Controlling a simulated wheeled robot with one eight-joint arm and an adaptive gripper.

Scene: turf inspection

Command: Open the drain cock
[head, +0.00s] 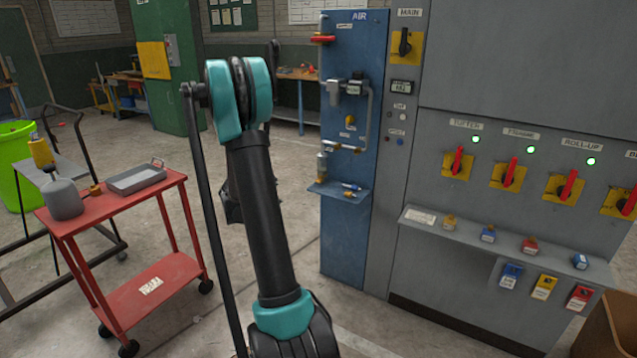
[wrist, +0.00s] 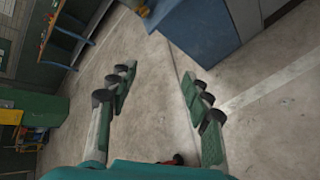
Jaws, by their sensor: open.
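The blue AIR panel (head: 342,235) stands right of my arm in the head view. It carries a red-handled valve (head: 323,39) at the top, a grey pipe assembly (head: 347,87), a brass fitting (head: 331,146) on a short pipe, and a small cylinder (head: 321,166) above a shelf. Which of these is the drain cock, I cannot tell. My gripper (wrist: 157,82) is open and empty in the wrist view, with bare floor between its fingers. The panel's lower part (wrist: 200,32) shows beyond the fingers, apart from them. My arm mostly hides the gripper in the head view.
A grey switch cabinet (head: 470,75) with red handles and a ledge (head: 600,270) of padlocks and tags adjoins the panel. A small shelf (head: 325,190) juts from the panel. A red cart (head: 150,285) stands at left. The floor before the panel is clear.

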